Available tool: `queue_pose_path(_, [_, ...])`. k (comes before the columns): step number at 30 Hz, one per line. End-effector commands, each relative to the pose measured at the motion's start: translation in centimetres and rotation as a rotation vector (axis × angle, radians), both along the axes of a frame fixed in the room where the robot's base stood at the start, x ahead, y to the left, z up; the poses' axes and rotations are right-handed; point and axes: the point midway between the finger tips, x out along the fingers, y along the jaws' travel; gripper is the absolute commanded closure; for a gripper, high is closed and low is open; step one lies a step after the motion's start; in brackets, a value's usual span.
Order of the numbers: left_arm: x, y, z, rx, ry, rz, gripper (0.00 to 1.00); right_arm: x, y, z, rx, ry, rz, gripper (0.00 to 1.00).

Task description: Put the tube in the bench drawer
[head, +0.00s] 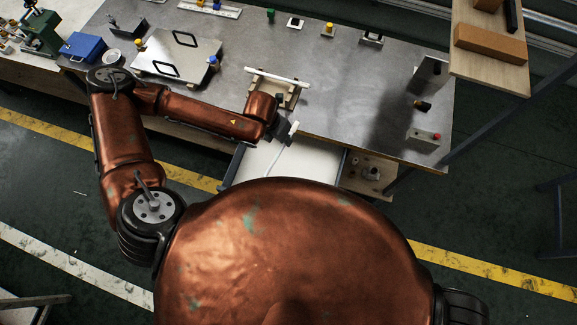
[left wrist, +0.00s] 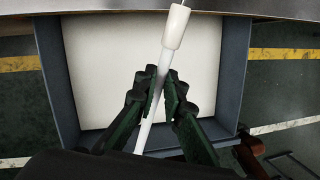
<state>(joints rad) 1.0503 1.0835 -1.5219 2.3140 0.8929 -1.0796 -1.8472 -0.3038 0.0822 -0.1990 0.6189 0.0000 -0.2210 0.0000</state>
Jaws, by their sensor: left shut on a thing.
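My left gripper (head: 284,130) is shut on a thin white tube (left wrist: 174,29) with a wider white end. The fingers of the left gripper (left wrist: 160,95) close around its thin part in the left wrist view. The tube (head: 294,129) is held at a slant over the open bench drawer (head: 235,164). The drawer (left wrist: 97,62) has grey walls and a bare white bottom; nothing is seen lying in it. The tube's lower end is partly hidden by my gripper in the left wrist view. My right gripper is not in view.
A wooden rack (head: 289,100) with a white bar (head: 277,77) across it stands on the metal bench (head: 350,95), just behind the drawer. A tray (head: 177,56) and a blue box (head: 83,46) stand at left. A wooden shelf (head: 487,67) overhangs the right end.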

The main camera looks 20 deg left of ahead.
Motion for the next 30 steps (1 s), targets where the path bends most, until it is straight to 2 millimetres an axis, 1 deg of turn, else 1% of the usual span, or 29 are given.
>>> queue_pose_path(3, [-0.3,-0.3,-0.5,-0.007,-0.007,-0.129,1.00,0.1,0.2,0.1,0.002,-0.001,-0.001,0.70])
queue_pose_path(8, [-0.7,-0.6,-1.2,-0.013,-0.008,-0.211,1.00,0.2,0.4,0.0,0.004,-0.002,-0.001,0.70])
queue_pose_path(11, [-0.7,-0.6,-2.8,-0.014,-0.006,-0.219,1.00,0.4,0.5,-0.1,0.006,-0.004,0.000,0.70])
queue_pose_path(18, [-0.8,-0.6,-8.9,-0.013,-0.005,-0.218,1.00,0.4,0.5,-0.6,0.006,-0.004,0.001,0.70])
queue_pose_path(21, [-0.7,-0.6,-11.3,-0.013,-0.006,-0.217,1.00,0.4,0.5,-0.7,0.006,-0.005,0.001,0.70])
queue_pose_path(24, [-0.7,-0.6,-13.1,-0.013,-0.007,-0.218,1.00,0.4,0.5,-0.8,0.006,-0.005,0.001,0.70])
queue_pose_path(27, [-0.7,-0.6,-14.2,-0.014,-0.009,-0.218,1.00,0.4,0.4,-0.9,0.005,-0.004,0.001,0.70])
queue_pose_path(30, [-0.5,-0.6,-14.6,-0.013,-0.010,-0.219,1.00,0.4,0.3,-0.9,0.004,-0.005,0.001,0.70])
